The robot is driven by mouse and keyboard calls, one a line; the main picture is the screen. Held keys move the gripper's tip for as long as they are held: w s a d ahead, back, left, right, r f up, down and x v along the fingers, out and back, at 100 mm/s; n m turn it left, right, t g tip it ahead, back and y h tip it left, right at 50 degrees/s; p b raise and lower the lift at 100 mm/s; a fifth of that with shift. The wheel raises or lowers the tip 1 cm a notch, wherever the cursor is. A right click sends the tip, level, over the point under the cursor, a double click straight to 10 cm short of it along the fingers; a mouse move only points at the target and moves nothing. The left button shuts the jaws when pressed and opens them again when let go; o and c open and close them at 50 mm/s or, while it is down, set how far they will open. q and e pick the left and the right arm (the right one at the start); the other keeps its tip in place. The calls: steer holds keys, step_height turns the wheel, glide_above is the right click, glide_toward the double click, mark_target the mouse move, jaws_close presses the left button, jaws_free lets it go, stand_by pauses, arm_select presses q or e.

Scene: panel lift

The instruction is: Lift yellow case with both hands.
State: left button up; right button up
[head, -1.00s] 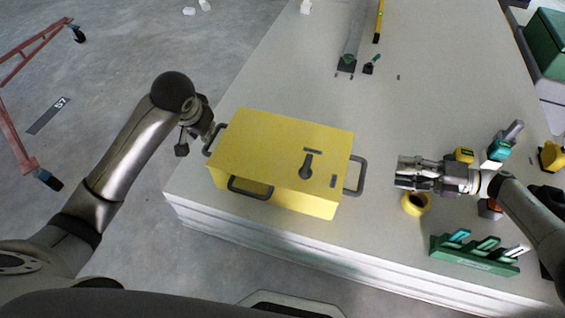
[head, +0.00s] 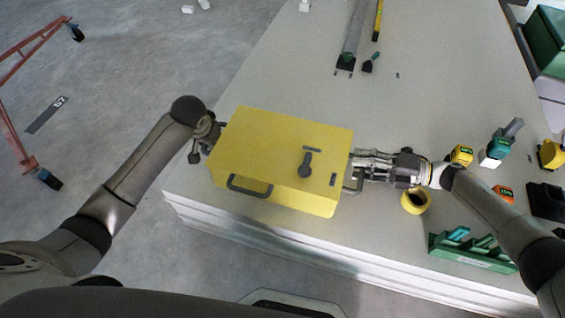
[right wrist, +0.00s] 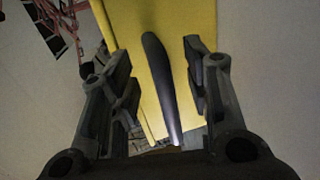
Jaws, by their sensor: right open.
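The yellow case (head: 262,150) sits on the white stack of panels. It has a dark handle on its left and right sides, a front handle (head: 249,187) and a dark latch on top. My right gripper (head: 358,164) is at the case's right handle (head: 355,182). In the right wrist view my right gripper (right wrist: 162,90) is open, with its fingers on either side of the dark handle bar (right wrist: 160,85) and the yellow side behind it. My left gripper (head: 212,146) is at the case's left side. Its fingers and the left handle are largely hidden, so I cannot tell its opening.
A yellow tape roll (head: 416,201) lies just below my right gripper. A green rack (head: 470,252), a tape measure (head: 461,155) and other tools lie to the right. A long grey bar (head: 354,35) lies at the back.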

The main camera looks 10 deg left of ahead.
arm_select(q)
steer(key=c, duration=0.4)
arm_select(e)
steer(key=c, duration=0.4)
arm_select(q)
jaws_close()
arm_select(e)
jaws_close()
arm_select(q)
steer(key=shift+r, duration=0.1)
